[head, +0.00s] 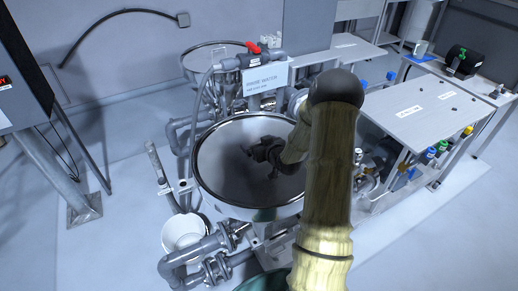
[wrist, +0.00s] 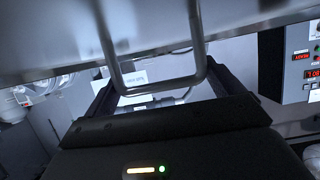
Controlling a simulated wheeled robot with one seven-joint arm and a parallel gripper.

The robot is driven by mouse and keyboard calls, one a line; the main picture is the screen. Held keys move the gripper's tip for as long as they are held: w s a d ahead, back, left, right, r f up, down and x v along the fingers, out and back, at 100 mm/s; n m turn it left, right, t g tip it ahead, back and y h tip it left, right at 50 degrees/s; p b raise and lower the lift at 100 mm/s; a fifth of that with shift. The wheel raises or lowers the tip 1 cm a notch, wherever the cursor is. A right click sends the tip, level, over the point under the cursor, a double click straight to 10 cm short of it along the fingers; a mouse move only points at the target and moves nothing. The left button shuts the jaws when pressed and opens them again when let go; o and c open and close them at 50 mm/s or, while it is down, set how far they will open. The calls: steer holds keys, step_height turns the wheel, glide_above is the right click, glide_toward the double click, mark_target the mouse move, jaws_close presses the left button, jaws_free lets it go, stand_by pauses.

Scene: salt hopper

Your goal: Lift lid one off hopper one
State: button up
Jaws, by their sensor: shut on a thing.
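A large round grey lid (head: 222,165) with a bright rim is at the top of the near hopper (head: 262,214), in the middle of the head view. My gripper (head: 270,160) is over the middle of this lid, with my arm reaching in from the right. In the wrist view, the lid's grey face (wrist: 60,30) fills the top, and a U-shaped metal handle (wrist: 155,83) stands out from it. My gripper (wrist: 165,92) is shut on this handle. I cannot tell whether the lid touches the hopper rim. Much of the hopper body is hidden below the lid.
A second hopper (head: 212,54) stands behind, with a red-handled valve (head: 253,47) and a rinse water sign (head: 266,78) close by. Grey pipes and a white bucket (head: 184,232) are at the lower left. A metal table (head: 425,112) stands right.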

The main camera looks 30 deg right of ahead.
step_height(320, 180, up, 10)
steer(key=shift+r+b, duration=0.1)
steer(key=shift+b, duration=0.45)
